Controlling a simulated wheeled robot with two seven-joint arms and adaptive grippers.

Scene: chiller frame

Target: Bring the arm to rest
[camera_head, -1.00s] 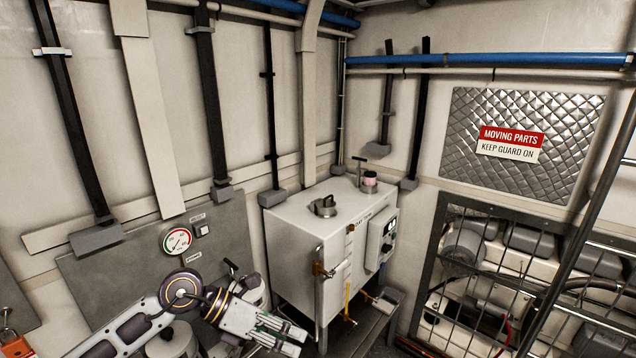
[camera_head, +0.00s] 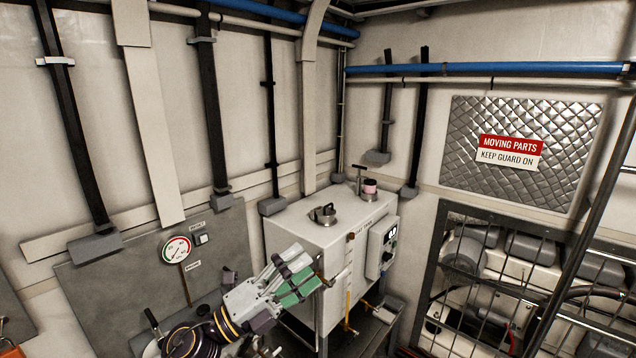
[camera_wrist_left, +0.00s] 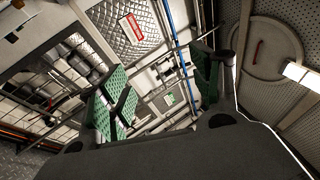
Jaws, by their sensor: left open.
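My left gripper (camera_head: 301,282) is in the lower middle of the head view, in front of the left face of a white cabinet (camera_head: 296,236). Its green-padded fingers are apart, with nothing between them. The left wrist view also shows the open fingers (camera_wrist_left: 160,92), with the room's wall and pipes beyond. Part of my left arm shows at the bottom of the head view. I cannot tell whether the gripper touches the cabinet. My right gripper does not show.
A grey panel with a round gauge (camera_head: 176,249) is on the wall behind the arm. A barred guard (camera_head: 500,285) covers machinery at the right. A warning sign (camera_head: 510,150) is on a quilted metal plate. Pipes run along the walls.

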